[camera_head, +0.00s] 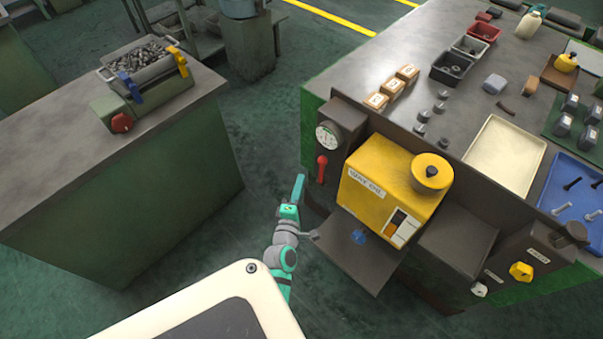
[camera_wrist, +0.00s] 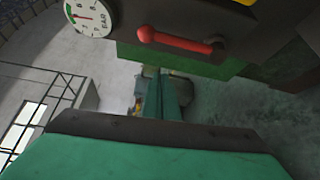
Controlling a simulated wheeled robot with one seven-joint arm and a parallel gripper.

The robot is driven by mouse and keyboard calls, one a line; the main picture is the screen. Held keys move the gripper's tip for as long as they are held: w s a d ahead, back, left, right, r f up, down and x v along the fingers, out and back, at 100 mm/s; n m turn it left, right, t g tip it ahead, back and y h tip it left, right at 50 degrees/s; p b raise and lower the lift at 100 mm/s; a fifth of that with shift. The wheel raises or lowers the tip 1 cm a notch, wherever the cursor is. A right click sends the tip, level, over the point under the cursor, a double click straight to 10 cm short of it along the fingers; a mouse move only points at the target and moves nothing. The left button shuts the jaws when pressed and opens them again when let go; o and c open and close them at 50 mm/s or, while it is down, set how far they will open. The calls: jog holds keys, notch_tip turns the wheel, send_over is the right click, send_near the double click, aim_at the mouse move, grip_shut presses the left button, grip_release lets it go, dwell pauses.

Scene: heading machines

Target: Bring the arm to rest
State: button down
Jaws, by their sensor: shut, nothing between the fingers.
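My arm rises from the lower middle of the head view, with its grey and teal links bent beside the machine bench. My gripper (camera_head: 300,178) has teal fingers that point up the picture, left of the red lever (camera_head: 321,168) and apart from it. In the wrist view my gripper (camera_wrist: 168,80) shows its narrow teal fingers together, with nothing between them. The red lever (camera_wrist: 180,41) hangs above the fingers there, not touched by them.
A round gauge (camera_head: 328,136) sits above the lever; it also shows in the wrist view (camera_wrist: 91,16). A yellow machine (camera_head: 376,181) and a dark tray (camera_head: 357,250) stand right of my arm. A side bench (camera_head: 60,165) is at left. Green floor (camera_head: 225,235) lies open between the benches.

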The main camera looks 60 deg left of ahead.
jog(key=shift+v, duration=1.25)
jog(key=s+d+f+m+t+h, duration=0.1)
jog(key=d+m+h, duration=0.2)
jog(key=d+m, duration=0.65)
jog(key=s+d+m+t+h, duration=0.15)
jog(key=d+m, duration=0.25)
jog(key=d, duration=1)
jog(key=s+d+r+m+h, duration=0.2)
jog(key=s+d+r+m, duration=0.1)
jog(key=d+m, duration=0.2)
jog(key=s+d+r+m+t+h, duration=0.1)
jog(key=s+d+r+m+h, duration=0.2)
jog(key=d, duration=0.6)
jog(key=s+d+r+m+h, duration=0.3)
jog(key=d+m, duration=0.4)
jog(key=shift+s+d, duration=0.2)
jog(key=shift+s, duration=0.1)
jog(key=c, duration=2.4)
grip_release()
jog(key=shift+r+h, duration=0.1)
jog(key=shift+h, duration=0.15)
jog(key=shift+c, duration=0.2)
